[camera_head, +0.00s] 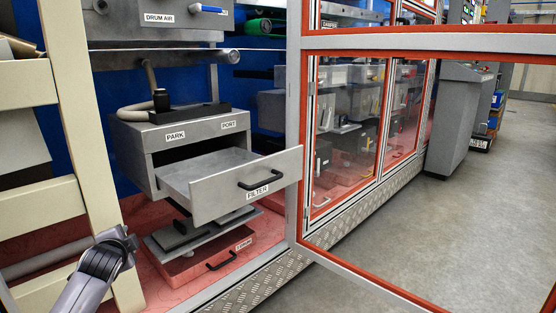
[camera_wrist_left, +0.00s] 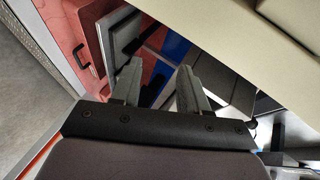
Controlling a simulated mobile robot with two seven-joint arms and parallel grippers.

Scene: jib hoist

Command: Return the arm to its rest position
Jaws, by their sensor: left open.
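My left arm (camera_head: 98,265) comes in at the lower left of the head view, in front of a cream upright; its fingers cannot be made out there. In the left wrist view my left gripper (camera_wrist_left: 158,84) is open, with nothing between its two grey fingers. A cream beam (camera_wrist_left: 225,32) runs close past the fingertips on the upper right. The FILTER drawer (camera_head: 245,184) stands pulled out of its grey box (camera_head: 190,133), clear of the arm. My right gripper is not in view.
A cream frame (camera_head: 88,150) stands at the left, close to my arm. A red drawer with a black handle (camera_head: 207,263) sits below the FILTER drawer. An orange-edged glazed door frame (camera_head: 293,150) stands to the right. The grey floor (camera_head: 460,210) at right is clear.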

